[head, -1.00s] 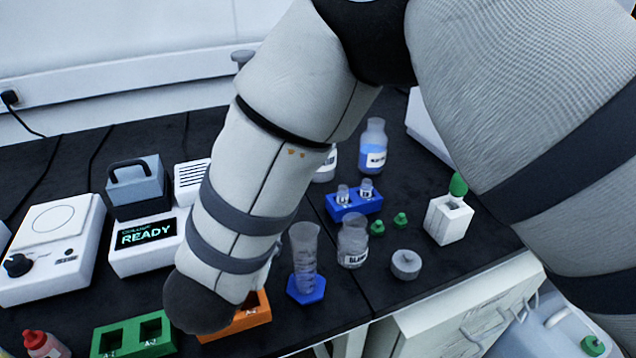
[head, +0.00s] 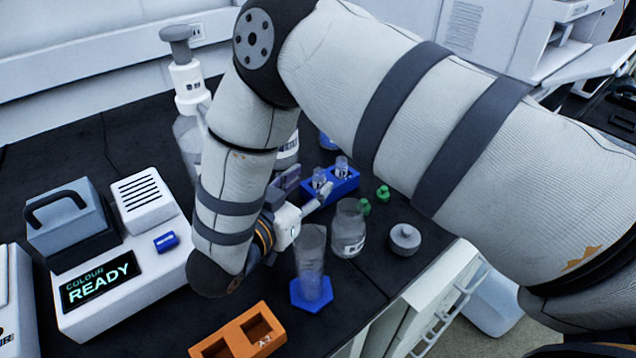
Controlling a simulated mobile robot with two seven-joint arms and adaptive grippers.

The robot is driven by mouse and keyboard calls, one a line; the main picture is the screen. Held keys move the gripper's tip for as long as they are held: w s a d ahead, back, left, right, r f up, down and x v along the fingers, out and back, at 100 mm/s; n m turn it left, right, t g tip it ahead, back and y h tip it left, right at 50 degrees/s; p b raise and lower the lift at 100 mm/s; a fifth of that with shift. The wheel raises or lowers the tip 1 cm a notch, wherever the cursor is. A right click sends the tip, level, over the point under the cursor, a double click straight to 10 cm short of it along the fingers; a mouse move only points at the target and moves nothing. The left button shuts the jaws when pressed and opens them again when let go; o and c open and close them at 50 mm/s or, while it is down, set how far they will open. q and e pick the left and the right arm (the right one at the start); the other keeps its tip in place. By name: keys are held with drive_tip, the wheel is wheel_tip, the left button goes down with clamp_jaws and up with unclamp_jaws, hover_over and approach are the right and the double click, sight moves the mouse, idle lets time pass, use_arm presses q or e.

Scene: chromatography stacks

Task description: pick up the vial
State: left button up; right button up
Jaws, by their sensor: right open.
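Two small clear vials, a left one (head: 319,178) and a right one (head: 341,166), stand upright in a blue rack (head: 347,187) right of the middle of the head view. Both have pale labels and clear tops. My right gripper (head: 309,188) is open at the near left side of the rack, with its fingers pointing toward the left vial. I cannot tell whether a finger touches it. Nothing shows between the fingers. My left gripper is out of view.
A measuring cylinder (head: 311,255) on a blue foot and a labelled bottle (head: 348,232) stand close in front.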

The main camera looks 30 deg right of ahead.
sight(316, 177)
drive_tip(key=x, duration=0.3)
drive_tip(key=shift+w+d, duration=0.1)
drive_tip(key=shift+d, duration=0.1)
drive_tip(key=shift+r, duration=0.1)
drive_tip(key=c, duration=0.9)
